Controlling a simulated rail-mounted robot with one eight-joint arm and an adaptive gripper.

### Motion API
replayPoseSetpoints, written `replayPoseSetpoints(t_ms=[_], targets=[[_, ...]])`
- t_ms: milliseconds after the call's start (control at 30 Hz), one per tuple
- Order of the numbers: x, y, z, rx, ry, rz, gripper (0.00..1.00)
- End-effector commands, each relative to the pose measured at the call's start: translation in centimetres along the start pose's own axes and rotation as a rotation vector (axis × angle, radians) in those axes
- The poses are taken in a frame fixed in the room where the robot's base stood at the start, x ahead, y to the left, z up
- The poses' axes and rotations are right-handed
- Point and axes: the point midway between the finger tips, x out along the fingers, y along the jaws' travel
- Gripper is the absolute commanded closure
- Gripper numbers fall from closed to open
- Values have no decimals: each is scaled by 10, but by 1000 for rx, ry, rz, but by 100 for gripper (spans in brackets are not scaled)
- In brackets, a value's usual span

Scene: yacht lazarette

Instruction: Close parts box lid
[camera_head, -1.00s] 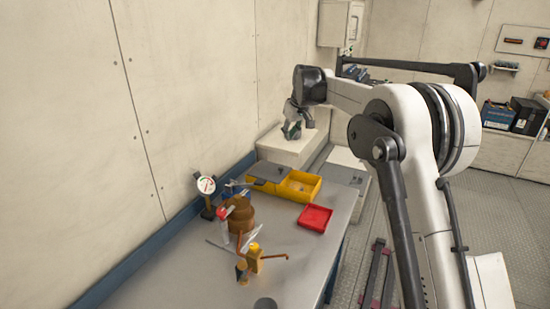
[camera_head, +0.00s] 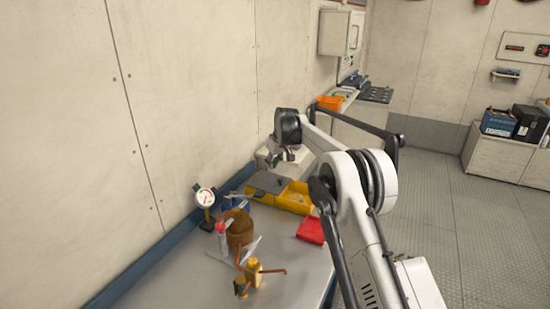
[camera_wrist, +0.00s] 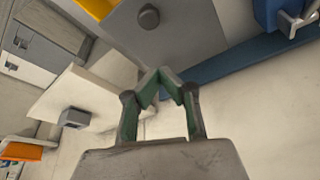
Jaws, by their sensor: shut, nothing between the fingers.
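The yellow parts box (camera_head: 297,203) stands on the workbench against the wall side. Its flat grey lid (camera_head: 268,184) lies over its left part, and the right part is open. In the wrist view the grey lid (camera_wrist: 195,25) shows a dark round knob (camera_wrist: 148,16), with a yellow corner of the box (camera_wrist: 95,7) beside it. My gripper (camera_head: 287,158) is above and behind the box, apart from the lid. In the wrist view its green fingers (camera_wrist: 160,74) meet at the tips, with nothing between them. My arm partly hides the box's right end.
A red tray (camera_head: 311,230) sits in front of the box. A dial gauge (camera_head: 205,197), a brown rounded object (camera_head: 238,228) and brass fittings (camera_head: 253,270) stand left and nearer. A white block (camera_head: 265,157) stands behind the box.

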Motion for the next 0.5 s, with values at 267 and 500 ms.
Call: replayPoseSetpoints(t_ms=[267, 500], targets=[[24, 0, 3, 0, 0, 0, 100], [20, 0, 22, 0, 0, 0, 100]])
